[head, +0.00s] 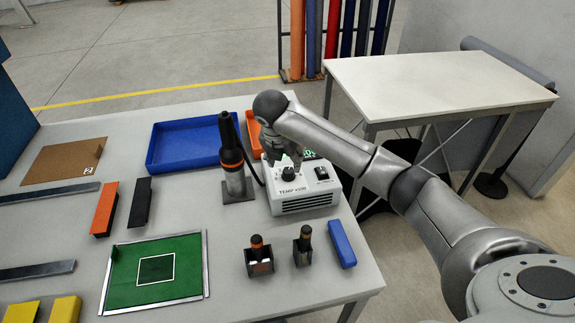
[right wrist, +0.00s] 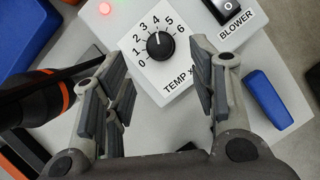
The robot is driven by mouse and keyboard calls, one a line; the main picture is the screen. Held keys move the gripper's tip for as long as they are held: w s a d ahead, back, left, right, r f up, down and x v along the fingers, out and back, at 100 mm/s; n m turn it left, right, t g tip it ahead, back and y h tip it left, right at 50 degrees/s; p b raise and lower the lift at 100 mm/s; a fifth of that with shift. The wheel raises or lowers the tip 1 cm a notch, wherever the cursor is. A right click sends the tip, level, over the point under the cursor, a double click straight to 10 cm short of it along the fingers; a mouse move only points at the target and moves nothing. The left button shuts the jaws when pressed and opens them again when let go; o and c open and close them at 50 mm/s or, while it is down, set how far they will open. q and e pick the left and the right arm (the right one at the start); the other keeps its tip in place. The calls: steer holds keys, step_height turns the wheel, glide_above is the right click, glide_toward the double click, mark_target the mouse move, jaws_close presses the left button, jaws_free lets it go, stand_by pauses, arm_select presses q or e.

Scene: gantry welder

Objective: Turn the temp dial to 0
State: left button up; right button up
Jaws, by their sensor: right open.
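The temp dial (right wrist: 160,46) is a round black knob on the white face of the control box (head: 303,200). Its white mark points up, at about the 4 on a printed scale from 0 to 6. In the head view the dial (head: 288,174) shows just below my right gripper (head: 283,158). In the right wrist view the fingers of my right gripper (right wrist: 163,95) are spread apart with nothing between them. The dial lies beyond the fingertips, roughly between them, and apart from them. My left gripper is out of view.
A black blower switch (right wrist: 230,11) sits beside the dial. A hot-air tool (head: 232,155) stands upright left of the box. A blue block (head: 342,243) and two small holders with bottles (head: 303,246) stand in front. A blue tray (head: 185,145) is behind left.

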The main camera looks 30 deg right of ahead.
mark_target(288, 170)
steer(key=p+x, duration=0.2)
steer(key=x, duration=0.5)
